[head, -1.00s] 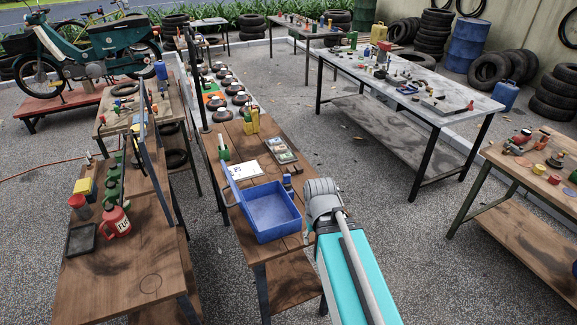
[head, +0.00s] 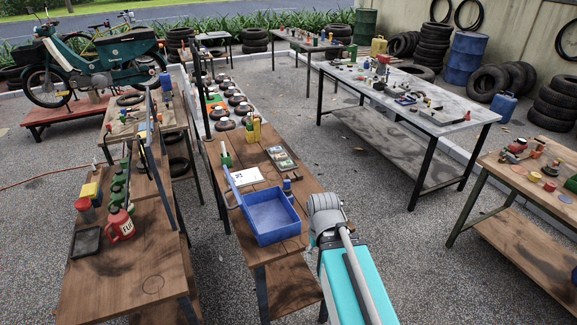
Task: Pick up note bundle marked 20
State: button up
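Several note bundles (head: 282,158) lie together on the narrow wooden table (head: 290,226), behind the blue bin. The numbers on them are too small to read, so I cannot tell which is marked 20. My arm reaches in from the bottom, at the table's right edge, with its grey joint beside the blue bin. My gripper cannot be made out; the arm's own links are all that show.
An open blue bin (head: 271,216) stands in front of the notes. A white paper (head: 246,176) lies to their left and a yellow container (head: 254,130) behind. A red fuel can (head: 119,223) stands on the left table. Gravel floor lies clear right of my arm.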

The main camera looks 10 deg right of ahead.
aim_at(288, 163)
jog(key=z, duration=2.15)
jog(key=i, duration=1.75)
jog(key=u, duration=0.1)
